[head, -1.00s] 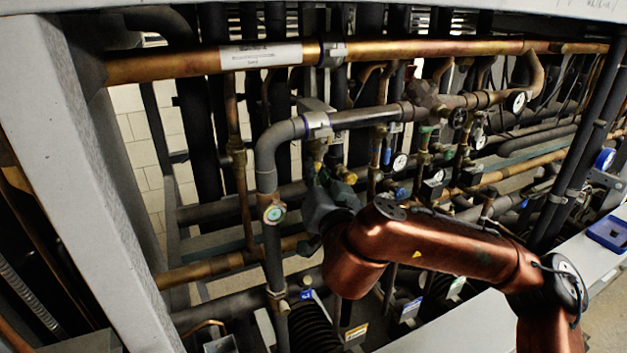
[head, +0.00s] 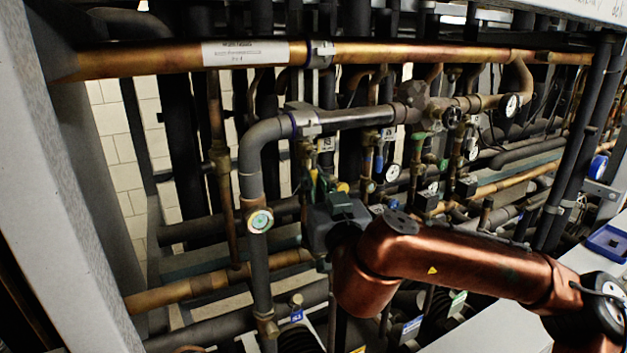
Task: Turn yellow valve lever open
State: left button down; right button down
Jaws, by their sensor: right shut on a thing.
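My right gripper (head: 322,188) reaches in from the right on my copper-coloured arm and is shut among the pipes, just right of the grey elbow pipe. Small yellow parts show at its fingertips. One, which looks like the yellow valve lever (head: 313,174), stands at the fingers and is mostly hidden by them. A rounder yellow piece (head: 343,187) shows just right of the fingers. The valve body and the lever's exact angle are hidden behind the gripper. My left gripper is not in view.
A grey pipe (head: 251,170) with a round green-white gauge (head: 260,220) runs down left of the gripper. A long copper pipe (head: 430,52) crosses above. Several valves and gauges crowd the right. A grey frame post (head: 50,150) stands at left; a blue tray (head: 608,242) lies at far right.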

jog(key=shift+r, duration=0.15)
jog(key=c, duration=2)
grip_release()
jog(key=shift+w, duration=0.15)
jog(key=shift+o, duration=0.2)
jog(key=v, duration=1.2)
jog(key=shift+d, duration=0.1)
